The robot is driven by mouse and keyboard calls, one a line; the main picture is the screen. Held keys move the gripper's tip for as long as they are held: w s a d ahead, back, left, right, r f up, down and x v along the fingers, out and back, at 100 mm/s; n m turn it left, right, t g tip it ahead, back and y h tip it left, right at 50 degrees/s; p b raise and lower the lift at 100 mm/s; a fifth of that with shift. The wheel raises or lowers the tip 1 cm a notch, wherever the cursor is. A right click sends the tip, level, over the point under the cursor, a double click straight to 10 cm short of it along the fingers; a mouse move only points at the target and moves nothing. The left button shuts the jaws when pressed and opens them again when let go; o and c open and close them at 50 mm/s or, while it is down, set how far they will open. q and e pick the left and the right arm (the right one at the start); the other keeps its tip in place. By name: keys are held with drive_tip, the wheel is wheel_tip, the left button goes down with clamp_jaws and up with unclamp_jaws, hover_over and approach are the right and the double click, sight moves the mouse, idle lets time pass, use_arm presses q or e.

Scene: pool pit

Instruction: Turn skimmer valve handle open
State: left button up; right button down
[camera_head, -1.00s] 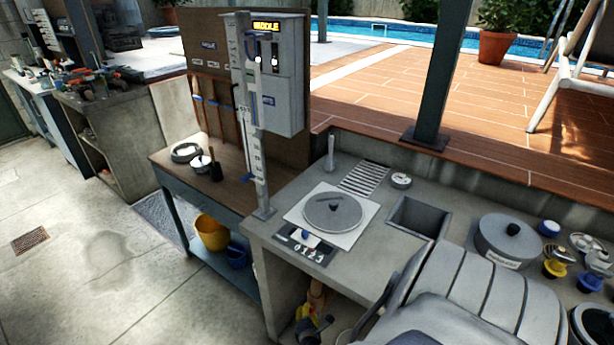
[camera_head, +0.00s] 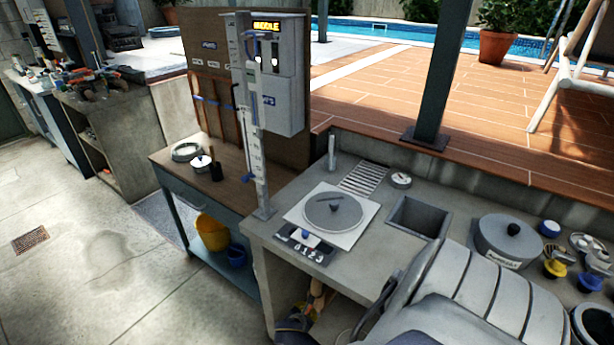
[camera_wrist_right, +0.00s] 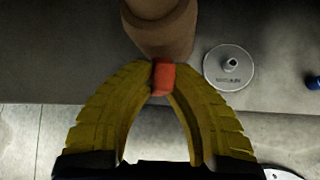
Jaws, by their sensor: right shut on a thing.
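In the right wrist view, a small red-orange handle (camera_wrist_right: 162,78) sits between the tips of my right gripper's curved yellow fingers (camera_wrist_right: 162,92). The fingers are shut on it. The handle is at the end of a thick brown pipe-like body (camera_wrist_right: 160,30). In the head view my right gripper (camera_head: 295,322) is low under the counter, beside a brown part (camera_head: 318,298). My left gripper is not in view.
A pale round lid-like disc (camera_wrist_right: 229,67) lies right of the handle. The concrete counter (camera_head: 345,262) overhangs the gripper and carries a round skimmer lid (camera_head: 333,211) and an open basin (camera_head: 418,216). A yellow bucket (camera_head: 212,232) stands on the shelf to the left.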

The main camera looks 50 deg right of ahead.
drive_tip(key=shift+w+a+n+g, duration=0.1)
drive_tip(key=shift+n+g, duration=0.5)
drive_tip(key=shift+g, duration=0.5)
drive_tip(key=c, duration=1.3)
unclamp_jaws()
drive_tip(key=w+v, duration=0.1)
drive_tip(key=v, duration=1)
drive_tip(key=shift+s+a+r, duration=0.3)
drive_tip(key=shift+s+a, duration=0.05)
drive_tip(key=shift+s, duration=0.05)
